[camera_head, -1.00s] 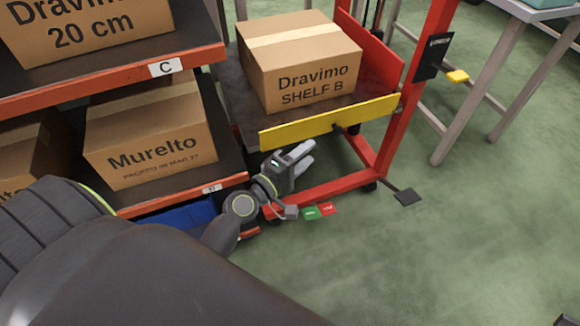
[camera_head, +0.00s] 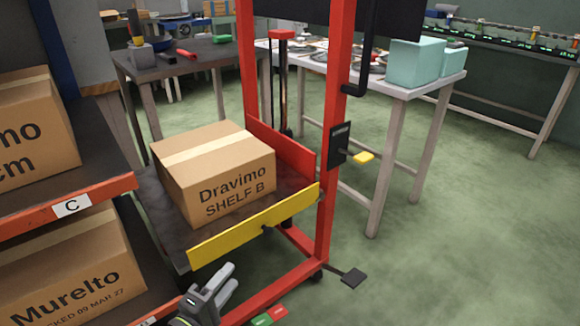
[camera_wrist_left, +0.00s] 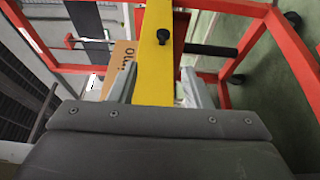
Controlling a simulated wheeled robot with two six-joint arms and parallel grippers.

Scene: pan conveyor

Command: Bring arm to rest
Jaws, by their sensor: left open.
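My left gripper (camera_head: 212,290) is at the bottom of the head view, below the yellow front bar (camera_head: 255,226) of the red lift frame. Its fingers point up and to the right, apart and with nothing between them. In the left wrist view the yellow bar (camera_wrist_left: 154,60) appears between the finger directions, beyond the gripper (camera_wrist_left: 155,92); I cannot tell how far. The box marked Dravimo SHELF B (camera_head: 215,170) rests on the lift's platform, behind the bar. My right gripper is not in view.
The orange-edged shelf (camera_head: 80,203) with boxes stands at left. Tables stand behind, one with teal bins (camera_head: 416,62). The green floor at right is clear.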

